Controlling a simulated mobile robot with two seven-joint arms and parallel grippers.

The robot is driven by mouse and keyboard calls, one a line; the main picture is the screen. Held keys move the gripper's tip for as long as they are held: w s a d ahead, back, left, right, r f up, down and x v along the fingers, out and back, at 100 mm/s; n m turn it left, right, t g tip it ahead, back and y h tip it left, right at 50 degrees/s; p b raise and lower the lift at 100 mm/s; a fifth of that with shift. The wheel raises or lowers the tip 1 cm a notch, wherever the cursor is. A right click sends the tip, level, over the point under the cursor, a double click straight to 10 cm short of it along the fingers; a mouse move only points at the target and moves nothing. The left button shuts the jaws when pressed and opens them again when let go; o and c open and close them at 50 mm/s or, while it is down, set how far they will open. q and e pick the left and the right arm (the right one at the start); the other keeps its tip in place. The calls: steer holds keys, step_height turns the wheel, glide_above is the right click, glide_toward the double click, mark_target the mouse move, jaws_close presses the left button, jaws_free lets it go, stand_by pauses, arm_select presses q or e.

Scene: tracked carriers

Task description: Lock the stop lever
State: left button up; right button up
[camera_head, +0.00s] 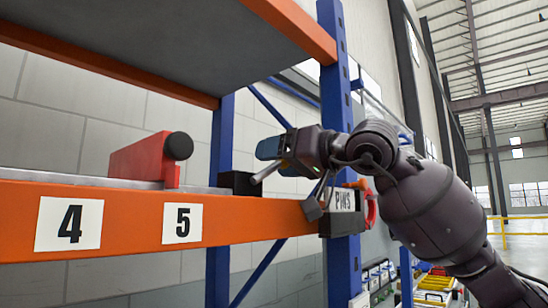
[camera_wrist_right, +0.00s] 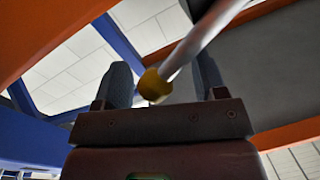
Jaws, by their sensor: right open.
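The stop lever appears to be a grey metal rod (camera_head: 266,173) rising at a slant from a black block (camera_head: 238,184) on the orange shelf beam. My right gripper (camera_head: 274,152) is at the rod's upper end, its fingers pointing left. In the right wrist view the rod (camera_wrist_right: 200,40) runs between the two dark fingers of my right gripper (camera_wrist_right: 162,82) and ends in a yellow knob (camera_wrist_right: 153,86). The jaws are open, with a gap beside the knob. I cannot tell whether a finger touches it. My left gripper is out of view.
A red block with a black round end (camera_head: 146,160) sits on the shelf behind labels 4 and 5. A blue upright (camera_head: 343,130) stands close behind my right wrist, with a black box marked PINS (camera_head: 343,200) on it. A shelf (camera_head: 170,35) hangs above.

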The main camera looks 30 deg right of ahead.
steer(key=shift+w+a, duration=0.25)
steer(key=shift+w, duration=0.3)
steer(key=shift+c, duration=0.4)
steer(key=shift+a, duration=0.1)
jaws_close()
